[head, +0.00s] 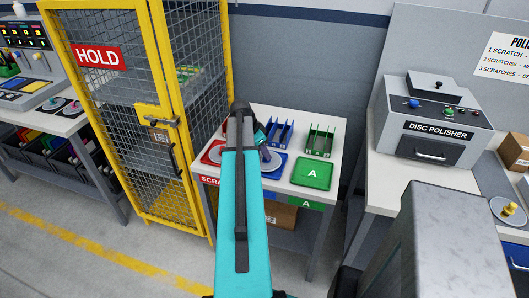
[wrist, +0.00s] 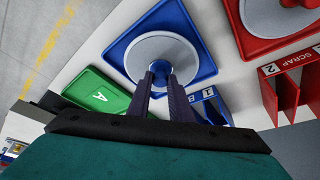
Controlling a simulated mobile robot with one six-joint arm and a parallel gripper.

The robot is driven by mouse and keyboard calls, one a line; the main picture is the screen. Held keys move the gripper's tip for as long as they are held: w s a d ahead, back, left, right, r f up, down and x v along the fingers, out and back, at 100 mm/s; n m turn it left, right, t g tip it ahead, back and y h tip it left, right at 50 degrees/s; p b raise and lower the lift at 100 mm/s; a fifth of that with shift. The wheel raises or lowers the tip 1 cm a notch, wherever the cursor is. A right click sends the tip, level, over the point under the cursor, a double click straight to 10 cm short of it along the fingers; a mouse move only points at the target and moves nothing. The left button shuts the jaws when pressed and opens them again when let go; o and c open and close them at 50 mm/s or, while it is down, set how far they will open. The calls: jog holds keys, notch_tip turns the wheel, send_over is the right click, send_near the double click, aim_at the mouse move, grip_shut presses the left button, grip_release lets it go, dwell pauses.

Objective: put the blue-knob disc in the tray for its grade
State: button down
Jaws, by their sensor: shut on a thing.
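My gripper (wrist: 162,72) is shut on the knob at the middle of a silver disc (wrist: 140,52). In the head view, the disc (head: 274,161) shows beside my arm over the middle tray. The green tray (head: 311,174) marked A is to its right and looks empty. The red tray (head: 211,157) on the scrap side is partly hidden by my arm; it holds another silver disc (wrist: 262,18).
Blue (head: 279,133), green (head: 319,142) and red (wrist: 285,88) slotted racks stand behind the trays. A yellow mesh HOLD cage (head: 150,110) stands left. A disc polisher (head: 433,120) sits on the right bench, with a yellow-knob disc (head: 507,211) farther right.

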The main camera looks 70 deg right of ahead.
jog(key=shift+f+b, duration=0.3)
jog(key=shift+f, duration=0.25)
jog(key=c, duration=1.1)
grip_release()
jog(key=shift+r+p, duration=1.9)
jog(key=shift+r, duration=2.1)
